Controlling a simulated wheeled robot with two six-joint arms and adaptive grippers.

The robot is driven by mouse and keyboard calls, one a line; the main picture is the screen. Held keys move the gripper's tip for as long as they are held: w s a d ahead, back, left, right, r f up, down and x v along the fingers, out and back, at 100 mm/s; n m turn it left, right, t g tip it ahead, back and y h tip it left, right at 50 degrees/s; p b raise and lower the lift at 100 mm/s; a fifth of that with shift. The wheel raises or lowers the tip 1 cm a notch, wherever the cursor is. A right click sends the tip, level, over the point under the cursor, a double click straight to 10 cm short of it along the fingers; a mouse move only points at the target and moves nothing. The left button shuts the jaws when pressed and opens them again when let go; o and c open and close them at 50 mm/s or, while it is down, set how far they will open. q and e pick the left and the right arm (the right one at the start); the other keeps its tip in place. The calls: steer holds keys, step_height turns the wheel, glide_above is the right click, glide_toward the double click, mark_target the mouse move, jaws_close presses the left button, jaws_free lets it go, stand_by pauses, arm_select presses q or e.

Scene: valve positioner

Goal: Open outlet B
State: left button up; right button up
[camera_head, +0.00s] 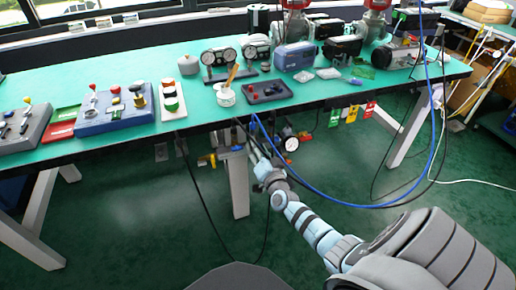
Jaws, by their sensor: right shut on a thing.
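My right arm reaches in from the lower right to below the front edge of the green table (130,65). My right gripper (246,134) is at the table's underside and is shut on a small part there. That part is mostly hidden by the gripper and too small to make out. A round white-faced gauge (291,144) hangs just right of the gripper. A yellow handle (206,160) on piping shows left of it, under the table. No outlet label can be read at this size. My left gripper is out of view.
A blue hose (345,203) and dark cables loop down near my right arm. A table leg (237,183) stands just below the gripper. Coloured tags (352,113) hang from the table edge at right. Control boxes, gauges and valve actuators stand on the table. The floor in front is clear.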

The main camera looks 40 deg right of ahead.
steer(key=m+b, duration=0.1)
steer(key=m, duration=0.9)
steer(key=shift+f, duration=0.1)
steer(key=shift+m, duration=0.3)
steer(key=o, duration=0.9)
